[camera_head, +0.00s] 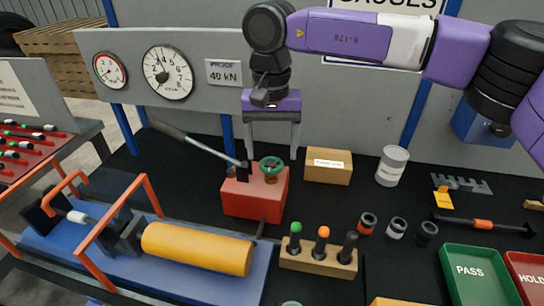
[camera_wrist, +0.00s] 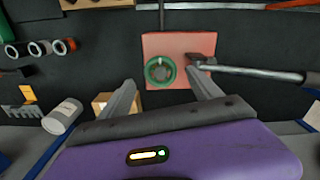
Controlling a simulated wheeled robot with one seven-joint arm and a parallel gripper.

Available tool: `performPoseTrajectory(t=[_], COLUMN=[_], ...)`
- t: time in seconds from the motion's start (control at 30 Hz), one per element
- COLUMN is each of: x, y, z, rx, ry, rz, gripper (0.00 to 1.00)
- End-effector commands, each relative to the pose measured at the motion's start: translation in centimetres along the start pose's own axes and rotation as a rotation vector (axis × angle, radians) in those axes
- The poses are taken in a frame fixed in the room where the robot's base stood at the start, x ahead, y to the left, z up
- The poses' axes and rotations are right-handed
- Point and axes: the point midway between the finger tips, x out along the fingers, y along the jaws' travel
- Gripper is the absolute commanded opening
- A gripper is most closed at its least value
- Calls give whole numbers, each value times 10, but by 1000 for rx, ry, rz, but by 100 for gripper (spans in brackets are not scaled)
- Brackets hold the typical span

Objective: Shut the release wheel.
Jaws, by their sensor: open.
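The release wheel (camera_head: 271,166) is a small green ring on top of the red pump block (camera_head: 254,197) on the black bench. In the wrist view the wheel (camera_wrist: 160,72) shows from above on the red block (camera_wrist: 185,45), ahead of the fingertips. My gripper (camera_head: 272,148) is open and empty, fingers pointing down, above and slightly behind the wheel. In the wrist view its two grey fingers (camera_wrist: 165,85) stand apart either side of the wheel's line. Whether the fingers touch the wheel cannot be told; they look apart from it.
A long pump lever (camera_head: 195,140) rises from the block to the upper left. A cardboard box (camera_head: 328,167) and a white can (camera_head: 392,166) stand to the right. A wooden holder (camera_head: 318,262) with tools is in front. A yellow cylinder (camera_head: 197,248) lies at left front.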

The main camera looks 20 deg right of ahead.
Motion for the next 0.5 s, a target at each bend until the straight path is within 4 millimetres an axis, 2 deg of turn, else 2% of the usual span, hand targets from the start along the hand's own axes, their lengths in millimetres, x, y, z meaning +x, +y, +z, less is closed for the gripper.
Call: performPoseTrajectory(t=[0.2, 0.5], x=[26, 34], y=[0, -1], z=[1, 0], rx=[1, 1], ry=[-2, 0], rz=[-1, -2], gripper=[73, 73])
